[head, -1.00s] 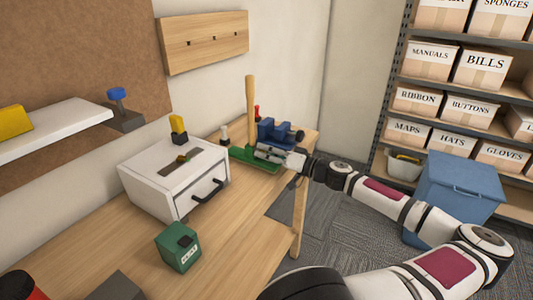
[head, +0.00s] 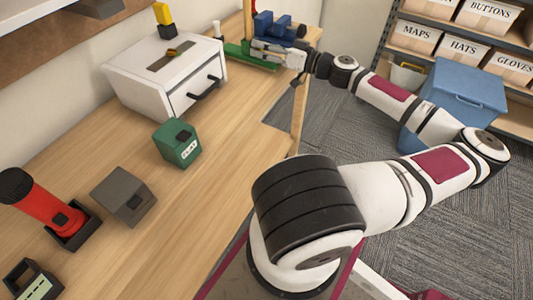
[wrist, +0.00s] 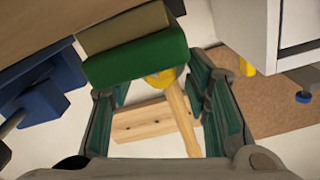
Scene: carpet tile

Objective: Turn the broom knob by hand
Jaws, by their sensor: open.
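The broom stands at the far end of the bench in the head view, with a green head (head: 250,57) and an upright wooden handle (head: 247,22). The wrist view shows the green head (wrist: 138,60), a yellow knob (wrist: 158,79) at its edge, and the handle (wrist: 181,118) running from there. My gripper (head: 263,50) reaches the broom from the right. In the wrist view my gripper (wrist: 153,85) is open, with the knob and part of the handle showing between its fingers. I cannot tell whether a finger touches them.
A blue vise-like object (head: 272,25) stands just behind the broom, close to my gripper. A white drawer box (head: 165,75) is left of it. A green box (head: 177,142), a grey block (head: 123,195) and a red flashlight-like object (head: 45,205) lie nearer. The bench's right-hand middle is clear.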

